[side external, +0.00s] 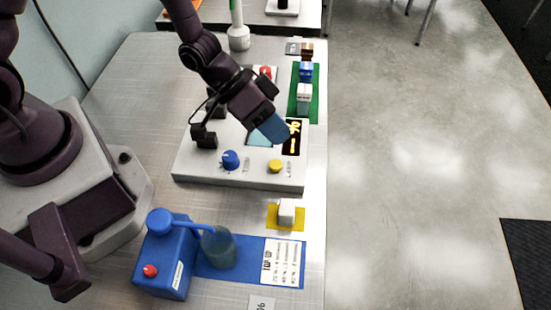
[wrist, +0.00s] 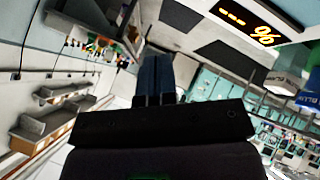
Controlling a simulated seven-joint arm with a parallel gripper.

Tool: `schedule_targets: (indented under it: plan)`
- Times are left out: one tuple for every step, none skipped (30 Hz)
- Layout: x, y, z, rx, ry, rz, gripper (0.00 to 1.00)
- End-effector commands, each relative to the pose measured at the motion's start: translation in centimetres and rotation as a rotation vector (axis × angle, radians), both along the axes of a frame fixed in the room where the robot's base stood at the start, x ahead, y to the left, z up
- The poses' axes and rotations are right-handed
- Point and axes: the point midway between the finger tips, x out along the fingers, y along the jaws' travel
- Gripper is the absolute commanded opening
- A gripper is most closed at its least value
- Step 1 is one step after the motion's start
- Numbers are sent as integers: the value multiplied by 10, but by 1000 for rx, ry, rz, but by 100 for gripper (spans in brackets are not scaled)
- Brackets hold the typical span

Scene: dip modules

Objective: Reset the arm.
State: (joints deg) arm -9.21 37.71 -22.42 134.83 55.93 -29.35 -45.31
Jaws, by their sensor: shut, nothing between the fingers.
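My gripper (side external: 285,138) hangs over the white control panel (side external: 215,174), pointing down to the right, close to the lit display (side external: 292,137). I cannot tell whether its tip touches the panel. In the wrist view its blue fingers (wrist: 157,70) lie together with nothing between them. The panel carries a blue knob (side external: 230,159) and a yellow button (side external: 275,166). The wrist view also shows a lit display (wrist: 262,32) with orange dashes and a percent sign.
A blue jug (side external: 165,262) and a translucent beaker (side external: 218,247) stand at the front. A white block (side external: 286,211) sits on a yellow patch. Several small modules, one of them blue (side external: 306,71), line the green strip (side external: 314,112). The table's right edge is close.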

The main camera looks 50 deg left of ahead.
Motion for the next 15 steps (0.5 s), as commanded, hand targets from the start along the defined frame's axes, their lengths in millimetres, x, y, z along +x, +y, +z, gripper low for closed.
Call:
schedule_targets:
  plan:
    - [1, 0, 6, -1, -4, 1, 0]
    - [1, 0, 8, -1, -4, 0, 0]
    - [1, 0, 11, 0, -2, 2, 0]
    - [0, 0, 12, 0, -2, 1, 0]
    - [0, 0, 14, 0, -3, 0, 0]
    - [0, 0, 15, 0, -2, 1, 0]
    - [0, 0, 15, 0, -1, 1, 0]
    - [0, 0, 16, 0, -1, 1, 0]
    - [0, 0, 16, 1, 1, 1, 0]
    - [0, 0, 15, 1, 1, 1, 0]
    - [0, 0, 15, 1, 1, 1, 0]
    - [0, 0, 15, 0, 0, 0, 0]
    - [0, 0, 15, 0, 1, 1, 0]
    - [0, 0, 15, 0, 0, 0, 0]
    - [0, 0, 15, 1, -2, -2, 0]
